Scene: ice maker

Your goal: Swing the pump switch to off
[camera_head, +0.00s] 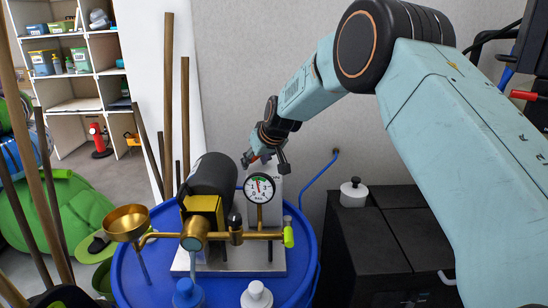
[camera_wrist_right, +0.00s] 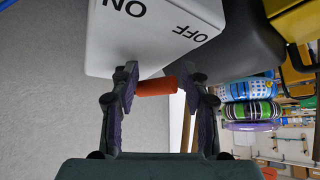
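The pump (camera_head: 212,176), with a black motor body and brass pipes, sits on a metal plate on a blue drum (camera_head: 135,270). Its white switch box (camera_head: 262,177) stands behind the round gauge (camera_head: 259,188). In the right wrist view the white box (camera_wrist_right: 160,30) carries the letters ON and OFF. An orange-red switch lever (camera_wrist_right: 155,87) sticks out below ON. My right gripper (camera_wrist_right: 163,95) is open, with the lever between its fingers; the lever's end is near or against the left finger. The right gripper (camera_head: 266,150) is at the top of the box in the head view. My left gripper is not in view.
A brass funnel (camera_head: 127,223) and a yellow-green valve handle (camera_head: 288,232) flank the pump. Wooden poles (camera_head: 185,115) rise behind the drum. Shelves (camera_head: 75,75) stand at the back left.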

